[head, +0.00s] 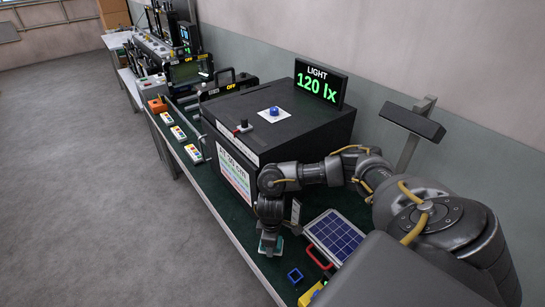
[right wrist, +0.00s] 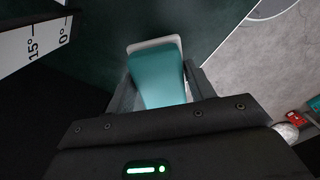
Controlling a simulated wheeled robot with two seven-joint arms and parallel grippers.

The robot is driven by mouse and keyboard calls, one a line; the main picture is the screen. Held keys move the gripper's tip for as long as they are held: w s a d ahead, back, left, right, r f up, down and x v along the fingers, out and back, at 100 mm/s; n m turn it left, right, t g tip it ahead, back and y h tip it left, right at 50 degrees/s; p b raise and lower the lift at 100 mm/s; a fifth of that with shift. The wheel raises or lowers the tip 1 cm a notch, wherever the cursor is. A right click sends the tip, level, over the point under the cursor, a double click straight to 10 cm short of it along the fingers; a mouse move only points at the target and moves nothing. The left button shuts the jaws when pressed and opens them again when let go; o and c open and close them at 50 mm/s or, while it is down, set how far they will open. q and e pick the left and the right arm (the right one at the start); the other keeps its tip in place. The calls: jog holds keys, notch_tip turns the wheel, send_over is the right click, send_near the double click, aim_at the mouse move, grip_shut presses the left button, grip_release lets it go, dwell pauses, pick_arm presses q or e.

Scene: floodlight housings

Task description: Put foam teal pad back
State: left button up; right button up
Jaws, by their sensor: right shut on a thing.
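The teal foam pad (right wrist: 160,82) is between the fingers of my right gripper (right wrist: 160,95) in the right wrist view. Its far end has a pale edge. In the head view my right gripper (head: 269,243) points down close to the green bench top, in front of the black box, and is shut on the pad. Only a small teal piece of the pad (head: 278,248) shows there; the fingers hide the rest. I cannot tell whether the pad touches the bench. My left gripper is not in view.
The black box (head: 310,130) with a "120 lx" display (head: 320,84) stands behind my right gripper. A solar panel (head: 335,234) with a red handle lies to its right, and a blue square ring (head: 295,275) is near the front edge. A marked angle scale (right wrist: 35,35) is at left in the right wrist view.

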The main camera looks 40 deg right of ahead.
jog(key=shift+d+f, duration=0.2)
jog(key=shift+f, duration=0.6)
jog(key=shift+d+f, duration=0.2)
jog(key=shift+f, duration=0.55)
jog(key=shift+w+f, duration=0.1)
jog(key=shift+f, duration=0.3)
jog(key=shift+f, duration=0.1)
jog(key=o, duration=1)
notch_tip(320, 180, up, 11)
jog(key=shift+r+p, duration=0.1)
jog(key=shift+p, duration=0.4)
jog(key=shift+r, duration=0.5)
